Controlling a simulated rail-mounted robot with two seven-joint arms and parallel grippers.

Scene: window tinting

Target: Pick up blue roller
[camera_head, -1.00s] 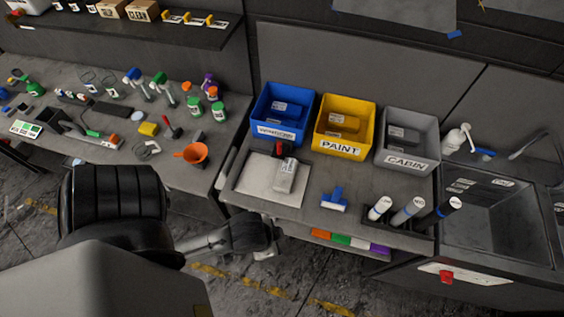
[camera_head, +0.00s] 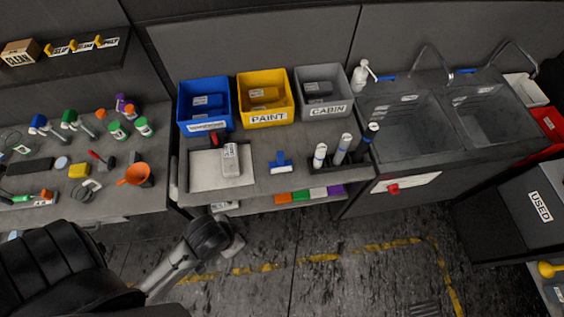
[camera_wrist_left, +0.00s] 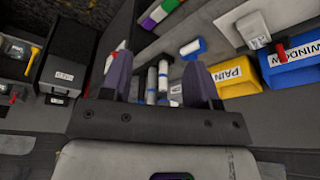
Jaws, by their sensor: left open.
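The blue roller (camera_head: 281,163) lies on the grey bench, right of the white mat and in front of the yellow PAINT bin. It also shows in the left wrist view (camera_wrist_left: 193,47), beyond the fingers and slightly right of centre. My left gripper (camera_wrist_left: 162,72) is open, with two dark fingers apart and nothing held between them. In the head view my left arm reaches low in front of the bench, short of the roller, and its fingers are hard to make out. My right gripper is not in view.
Blue (camera_head: 205,108), yellow (camera_head: 265,98) and grey (camera_head: 324,94) bins stand along the back of the bench. Upright film rolls (camera_head: 341,149) stand right of the roller. A grey-and-red tool (camera_head: 230,157) lies on the white mat (camera_head: 207,176). A sink (camera_head: 402,125) is at right.

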